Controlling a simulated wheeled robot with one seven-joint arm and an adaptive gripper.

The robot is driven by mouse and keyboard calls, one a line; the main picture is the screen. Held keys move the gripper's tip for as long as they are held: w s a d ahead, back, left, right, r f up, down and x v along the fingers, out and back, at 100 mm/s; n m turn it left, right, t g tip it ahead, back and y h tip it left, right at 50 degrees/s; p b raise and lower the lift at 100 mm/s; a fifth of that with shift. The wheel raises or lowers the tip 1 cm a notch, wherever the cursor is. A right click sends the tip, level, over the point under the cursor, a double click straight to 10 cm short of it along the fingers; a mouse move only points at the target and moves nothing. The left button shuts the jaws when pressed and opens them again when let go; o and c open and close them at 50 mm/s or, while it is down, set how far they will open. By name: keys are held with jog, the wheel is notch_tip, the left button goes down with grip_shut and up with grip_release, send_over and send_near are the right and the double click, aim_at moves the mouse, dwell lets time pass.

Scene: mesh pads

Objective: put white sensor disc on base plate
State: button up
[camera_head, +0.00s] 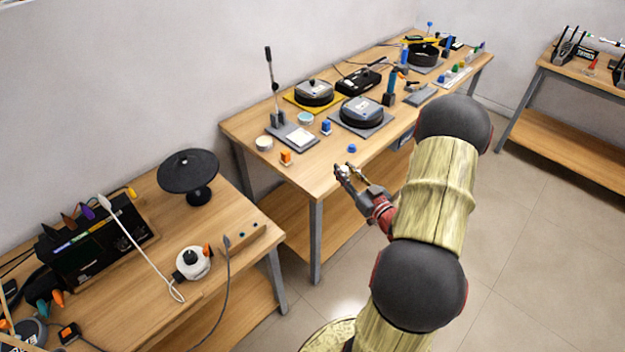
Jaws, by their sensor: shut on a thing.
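My gripper (347,174) hangs just off the front edge of the middle bench, its jaws shut on a small pale thing (344,169). That thing looks like the white sensor disc, but it is small and partly hidden by the fingers. A grey square plate with a white pad (299,138) lies on the bench to the upper left of my gripper. Another grey plate (376,129) bears a round dark device. I cannot tell which of these is the base plate.
A white round cup (264,143), an orange block (286,157), a blue block (326,127) and a blue knob (351,148) stand near the plates. A yellow plate (291,98) with a round device lies behind. Bare wood (318,178) runs along the front edge.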

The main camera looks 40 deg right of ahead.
jog(key=w+f+b, duration=0.2)
jog(key=w+f, duration=0.2)
jog(key=w, duration=0.5)
jog(key=b, duration=0.1)
send_over(314, 181)
jog(key=f, duration=0.5)
jog(key=shift+s, duration=0.4)
jog(key=shift+w+f, duration=0.35)
jog(key=shift+f, duration=0.15)
jog(key=shift+f+b, duration=0.9)
jog(key=shift+f, duration=0.45)
jog(key=shift+f, duration=0.15)
jog(key=o, duration=0.9)
